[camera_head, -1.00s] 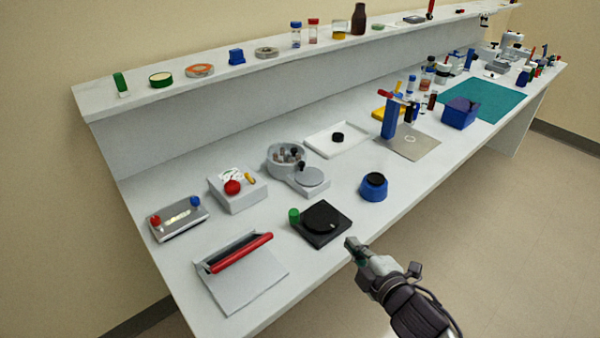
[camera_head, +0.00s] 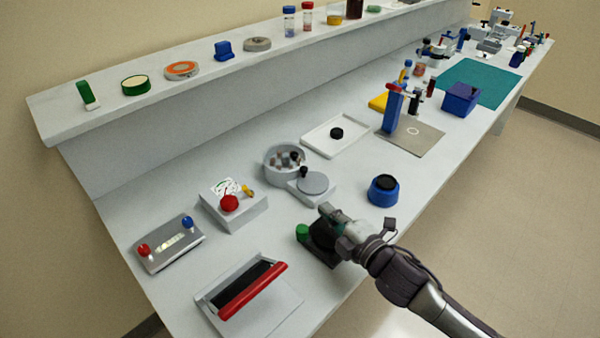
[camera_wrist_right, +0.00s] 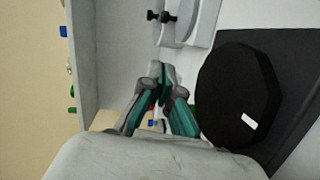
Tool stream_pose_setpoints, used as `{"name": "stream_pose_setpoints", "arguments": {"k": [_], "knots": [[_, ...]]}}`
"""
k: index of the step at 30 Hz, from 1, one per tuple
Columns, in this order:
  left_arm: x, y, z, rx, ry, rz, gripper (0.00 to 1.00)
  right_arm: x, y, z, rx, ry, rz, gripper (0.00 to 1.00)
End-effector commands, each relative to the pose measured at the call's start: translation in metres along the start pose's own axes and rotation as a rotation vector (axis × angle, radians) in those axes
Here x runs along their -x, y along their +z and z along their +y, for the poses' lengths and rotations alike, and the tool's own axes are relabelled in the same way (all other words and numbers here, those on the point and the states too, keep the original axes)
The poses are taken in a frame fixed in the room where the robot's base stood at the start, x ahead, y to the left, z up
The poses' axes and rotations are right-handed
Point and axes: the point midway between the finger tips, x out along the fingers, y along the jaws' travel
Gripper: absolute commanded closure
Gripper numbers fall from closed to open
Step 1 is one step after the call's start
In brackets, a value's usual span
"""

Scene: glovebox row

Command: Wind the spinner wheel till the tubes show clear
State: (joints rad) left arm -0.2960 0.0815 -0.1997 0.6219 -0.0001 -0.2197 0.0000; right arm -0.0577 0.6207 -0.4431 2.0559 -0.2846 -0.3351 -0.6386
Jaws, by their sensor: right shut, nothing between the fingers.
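The spinner is a light grey unit on the bench. Its round bowl (camera_head: 284,160) holds several small tubes; I cannot tell whether they look clear. Beside the bowl is its flat grey wheel (camera_head: 314,184) with a black knob (camera_head: 303,172). In the right wrist view a black knob (camera_wrist_right: 162,16) shows at the top by a pale grey body. My right gripper (camera_head: 326,212) is shut and empty, just in front of the wheel and over the black turntable, apart from the knob. My left gripper is out of view.
The black turntable (camera_wrist_right: 235,95) lies close beside my right gripper, with a green knob (camera_head: 302,232). A blue round pot (camera_head: 383,190) is to the right. A white box with a red knob (camera_head: 229,203) and a red-handled plate (camera_head: 252,290) are to the left.

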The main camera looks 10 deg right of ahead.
Motion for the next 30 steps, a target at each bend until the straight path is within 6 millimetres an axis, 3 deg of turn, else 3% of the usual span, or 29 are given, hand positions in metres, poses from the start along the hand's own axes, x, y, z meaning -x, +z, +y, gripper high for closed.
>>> {"name": "stream_pose_setpoints", "arguments": {"k": [7, 19, 24, 30], "knots": [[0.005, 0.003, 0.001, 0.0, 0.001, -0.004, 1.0, -0.021, 0.0, 0.002, -0.002, 0.002, -0.001, 1.0], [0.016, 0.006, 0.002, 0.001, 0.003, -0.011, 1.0, -0.104, -0.001, 0.003, -0.001, 0.002, 0.0, 1.0], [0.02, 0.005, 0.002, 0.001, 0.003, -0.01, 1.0, -0.12, 0.02, 0.001, 0.002, 0.0, -0.002, 1.0], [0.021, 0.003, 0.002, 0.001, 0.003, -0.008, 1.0, -0.128, 0.028, 0.0, 0.0, 0.0, 0.0, 1.0]]}}
